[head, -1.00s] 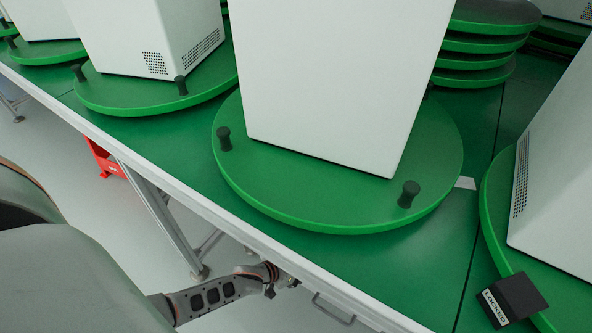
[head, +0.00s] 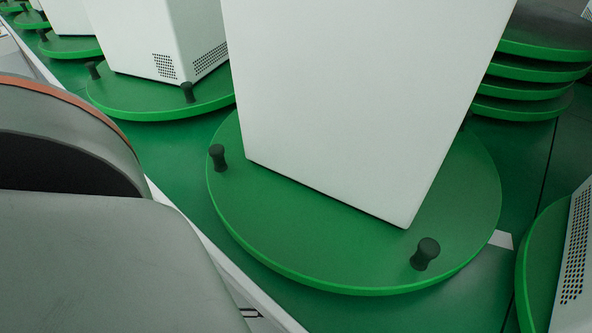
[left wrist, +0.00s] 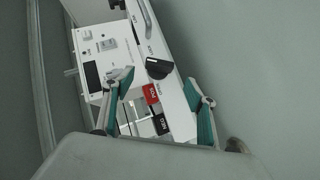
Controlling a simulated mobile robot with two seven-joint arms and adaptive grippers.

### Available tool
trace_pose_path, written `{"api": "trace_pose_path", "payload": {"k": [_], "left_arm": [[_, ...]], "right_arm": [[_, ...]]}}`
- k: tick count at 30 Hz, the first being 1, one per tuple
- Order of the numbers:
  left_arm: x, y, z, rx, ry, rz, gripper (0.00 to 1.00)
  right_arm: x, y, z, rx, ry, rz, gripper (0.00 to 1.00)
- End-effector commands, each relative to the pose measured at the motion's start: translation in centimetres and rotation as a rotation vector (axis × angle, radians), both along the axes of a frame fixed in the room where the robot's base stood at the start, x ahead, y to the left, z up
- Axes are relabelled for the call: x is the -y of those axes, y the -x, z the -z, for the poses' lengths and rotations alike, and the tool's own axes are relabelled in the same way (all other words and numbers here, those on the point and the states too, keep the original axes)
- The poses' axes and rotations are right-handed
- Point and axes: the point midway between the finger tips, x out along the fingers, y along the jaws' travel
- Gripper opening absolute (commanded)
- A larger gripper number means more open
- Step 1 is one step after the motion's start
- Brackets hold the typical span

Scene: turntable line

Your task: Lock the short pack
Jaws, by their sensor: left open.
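In the left wrist view a white panel carries a black rotary knob (left wrist: 158,67) with small print around it, partly too small to read. Below the knob are a red tag (left wrist: 151,93) marked POS and a black tag (left wrist: 162,125) marked NEG. My left gripper (left wrist: 162,90) is open, its teal fingertips on either side of the panel's image, with nothing between them that I can tell is held. In the head view a large white pack (head: 350,100) stands on a green turntable (head: 300,235). Whether it is the short pack I cannot tell. My right gripper is not in view.
The turntable has dark pegs (head: 425,254) at its edge. More white packs (head: 160,40) on green turntables stand at the left, another pack (head: 577,260) at the right. Stacked green discs (head: 530,75) stand at the back right. My grey arm covers the lower left.

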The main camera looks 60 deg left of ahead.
Motion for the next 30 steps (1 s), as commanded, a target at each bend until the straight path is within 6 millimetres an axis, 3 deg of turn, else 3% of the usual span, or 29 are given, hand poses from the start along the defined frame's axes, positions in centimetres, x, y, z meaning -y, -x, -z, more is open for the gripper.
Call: {"api": "trace_pose_path", "payload": {"k": [15, 26, 30], "left_arm": [[3.1, -5.6, 2.4, 0.000, 0.000, 0.001, 0.57], [3.3, -6.4, 2.4, 0.004, -0.002, 0.001, 0.57], [3.3, -6.4, 2.4, 0.005, -0.002, 0.001, 0.26]], "right_arm": [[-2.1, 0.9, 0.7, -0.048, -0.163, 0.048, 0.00], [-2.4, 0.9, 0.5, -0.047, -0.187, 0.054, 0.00], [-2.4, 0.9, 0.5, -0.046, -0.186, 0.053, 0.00]]}}
